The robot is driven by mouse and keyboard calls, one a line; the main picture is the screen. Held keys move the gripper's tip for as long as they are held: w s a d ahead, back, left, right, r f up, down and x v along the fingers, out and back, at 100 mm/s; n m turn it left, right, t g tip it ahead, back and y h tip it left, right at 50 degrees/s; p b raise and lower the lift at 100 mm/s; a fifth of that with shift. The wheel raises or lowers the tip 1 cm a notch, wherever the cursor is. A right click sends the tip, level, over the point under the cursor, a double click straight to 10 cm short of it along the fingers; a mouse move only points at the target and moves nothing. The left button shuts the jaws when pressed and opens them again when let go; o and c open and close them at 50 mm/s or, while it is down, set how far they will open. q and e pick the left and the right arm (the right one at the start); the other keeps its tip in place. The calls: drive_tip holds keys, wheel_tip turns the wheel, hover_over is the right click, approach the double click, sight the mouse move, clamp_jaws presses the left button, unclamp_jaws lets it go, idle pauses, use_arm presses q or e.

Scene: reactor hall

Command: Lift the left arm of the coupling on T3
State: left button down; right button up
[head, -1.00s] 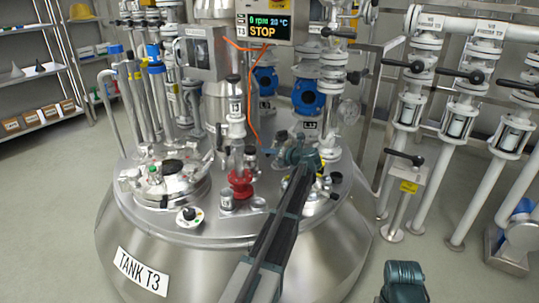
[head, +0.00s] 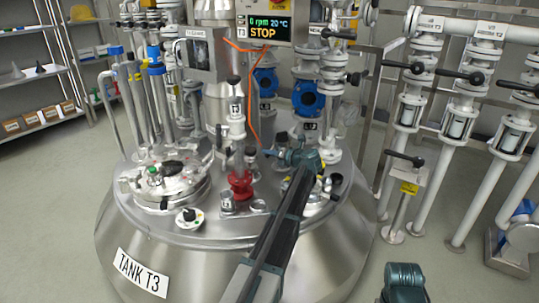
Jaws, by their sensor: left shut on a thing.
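The tank T3 (head: 140,273) is a large steel vessel in the middle of the head view. On its lid stands a coupling (head: 240,183) with a red lower body and a white pipe above it marked T3. My left gripper (head: 272,154) reaches in from the lower middle and points left, close to the right side of the coupling in the picture. It is shut on a small lever-like part, seemingly an arm of the coupling; the jaws hide most of it.
A display (head: 265,27) reading STOP hangs above the lid. A round hatch (head: 172,185) lies left of the coupling. Blue-bodied fittings (head: 308,98) stand behind. Pipes with black-handled valves (head: 460,75) fill the right. Shelves (head: 35,75) stand at far left.

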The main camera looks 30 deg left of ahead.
use_arm(q)
drive_tip(key=m, duration=0.1)
drive_tip(key=r+m+y+b, duration=0.1)
drive_tip(key=m, duration=0.1)
drive_tip(key=s+m+g+y+b, duration=0.1)
drive_tip(key=shift+a+r+m, duration=0.3)
drive_tip(key=shift+a, duration=0.05)
drive_tip(key=shift+s+r+m+y+b, duration=0.1)
drive_tip(key=shift+r+m+y+b, duration=0.4)
drive_tip(key=shift+m, duration=0.7)
drive_tip(key=shift+r+m+y+b, duration=0.3)
drive_tip(key=shift+r+m+y, duration=0.35)
drive_tip(key=shift+m, duration=0.55)
drive_tip(key=c, duration=1.2)
unclamp_jaws()
drive_tip(key=shift+r, duration=0.1)
